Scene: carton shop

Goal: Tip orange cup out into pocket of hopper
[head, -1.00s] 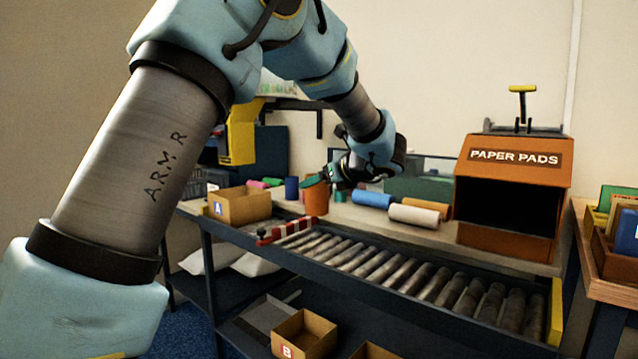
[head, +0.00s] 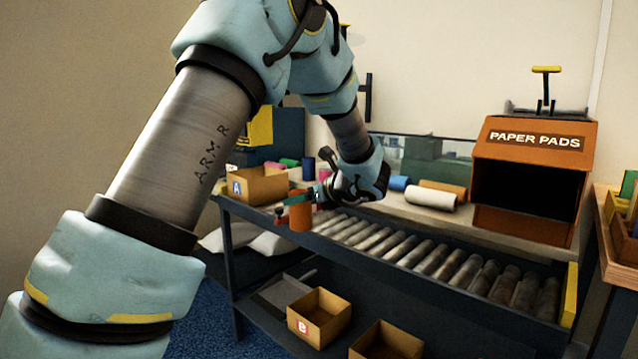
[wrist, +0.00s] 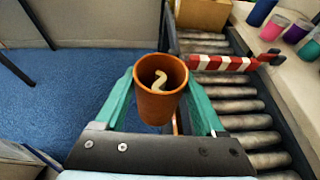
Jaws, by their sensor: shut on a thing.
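The orange cup (head: 300,216) is upright in my gripper (head: 301,196), held in front of the bench's front edge near the left end of the rollers. In the wrist view, the cup (wrist: 160,108) sits between the two green fingers of my gripper (wrist: 160,84), which are shut on it. A pale curved piece (wrist: 159,80) lies inside the cup. An orange housing marked PAPER PADS (head: 527,141) stands on the bench at right with a dark front opening; it may be the hopper. My gripper is well to its left.
A roller conveyor (head: 420,264) runs along the bench. A red-and-white bar (wrist: 219,63) crosses its left end. Carton B (head: 318,316) is below. Blue floor (wrist: 60,90) lies under the cup's left side.

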